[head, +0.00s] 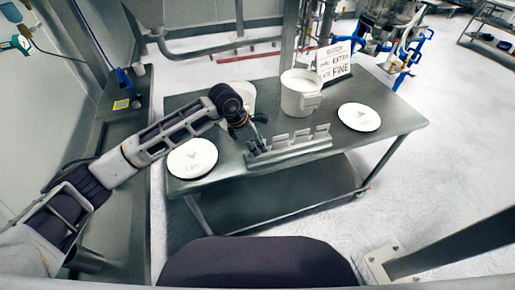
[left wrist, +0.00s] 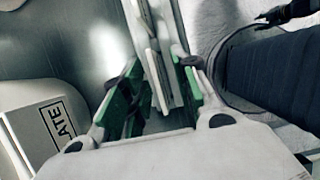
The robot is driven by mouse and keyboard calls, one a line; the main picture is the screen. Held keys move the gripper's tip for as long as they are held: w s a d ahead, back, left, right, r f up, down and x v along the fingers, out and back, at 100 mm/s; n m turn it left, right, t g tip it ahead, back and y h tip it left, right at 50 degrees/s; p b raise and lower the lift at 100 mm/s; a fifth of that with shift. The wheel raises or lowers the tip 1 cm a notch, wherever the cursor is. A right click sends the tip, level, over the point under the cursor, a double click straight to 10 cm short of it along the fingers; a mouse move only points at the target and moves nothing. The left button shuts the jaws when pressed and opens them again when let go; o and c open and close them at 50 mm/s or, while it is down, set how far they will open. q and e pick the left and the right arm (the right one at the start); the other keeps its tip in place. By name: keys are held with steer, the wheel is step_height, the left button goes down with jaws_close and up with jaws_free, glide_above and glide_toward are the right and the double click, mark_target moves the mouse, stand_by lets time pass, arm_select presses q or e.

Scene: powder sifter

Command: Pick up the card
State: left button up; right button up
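Several pale cards stand upright in a grey rack (head: 292,155) at the front edge of the metal table; one card (head: 302,136) shows near the rack's middle. My left gripper (head: 257,146) is low at the rack's left end. In the left wrist view my left gripper (left wrist: 157,88) has its green-padded fingers apart. A pale upright card edge (left wrist: 157,72) and parts of the rack lie between or just beyond them. I cannot tell whether either pad touches the card. My right gripper is not in view.
A white bucket (head: 300,95) stands behind the rack, and another (head: 240,93) is partly behind my left arm. Round white lids lie at the left (head: 192,158) and right (head: 359,117). A lettered sign (head: 334,61) stands at the back. The table's front right is clear.

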arm_select(q)
steer(key=shift+d+f, duration=0.15)
steer(key=shift+f, duration=0.3)
jaws_close()
